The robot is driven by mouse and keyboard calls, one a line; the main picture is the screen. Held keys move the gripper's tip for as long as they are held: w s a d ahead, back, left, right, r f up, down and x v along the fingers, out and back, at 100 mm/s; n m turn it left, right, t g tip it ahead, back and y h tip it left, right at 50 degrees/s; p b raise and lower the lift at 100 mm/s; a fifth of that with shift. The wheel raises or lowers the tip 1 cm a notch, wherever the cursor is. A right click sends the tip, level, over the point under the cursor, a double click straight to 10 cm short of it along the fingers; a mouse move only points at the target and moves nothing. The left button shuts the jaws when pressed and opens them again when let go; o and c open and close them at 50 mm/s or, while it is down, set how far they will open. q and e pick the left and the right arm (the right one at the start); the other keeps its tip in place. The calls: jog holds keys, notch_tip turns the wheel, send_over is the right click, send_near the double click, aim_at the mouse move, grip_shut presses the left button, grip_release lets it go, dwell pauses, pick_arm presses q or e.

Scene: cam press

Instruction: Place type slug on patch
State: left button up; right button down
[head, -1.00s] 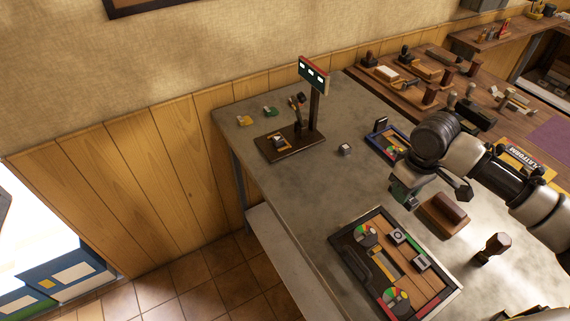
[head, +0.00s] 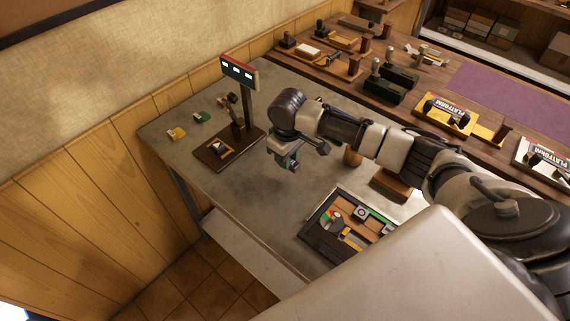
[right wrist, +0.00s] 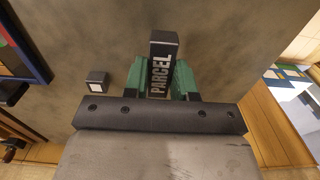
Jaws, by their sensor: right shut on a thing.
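My right gripper (head: 288,160) hangs over the grey table, to the right of the small press. In the right wrist view its green fingertips (right wrist: 166,82) are shut on a dark type slug (right wrist: 163,65) with PARCEL in pale letters. The slug's lower end is hidden by the gripper. The press has a dark brown base (head: 243,150), a post and a sign with white lights (head: 240,71). A small orange-edged patch (head: 220,146) with something grey on it lies on the base. I cannot tell whether this is the task's patch. My left gripper is not in view.
A small grey block with a white face (right wrist: 96,80) stands on the table left of the slug. A dark-framed tray (head: 308,238) stands nearer.

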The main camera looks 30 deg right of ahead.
aim_at(286, 174)
jog(key=shift+w+a+f, duration=0.1)
jog(key=shift+w+a, duration=0.05)
jog(key=shift+w, duration=0.05)
jog(key=shift+f, duration=0.35)
notch_tip(286, 174, down, 3)
jog(key=shift+f+p, duration=0.1)
jog(key=shift+p, duration=0.35)
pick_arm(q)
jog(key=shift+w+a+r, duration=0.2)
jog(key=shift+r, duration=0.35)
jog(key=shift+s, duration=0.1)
pick_arm(e)
jog(key=shift+f, duration=0.15)
jog(key=c, duration=0.9)
grip_release()
jog(key=shift+s, duration=0.1)
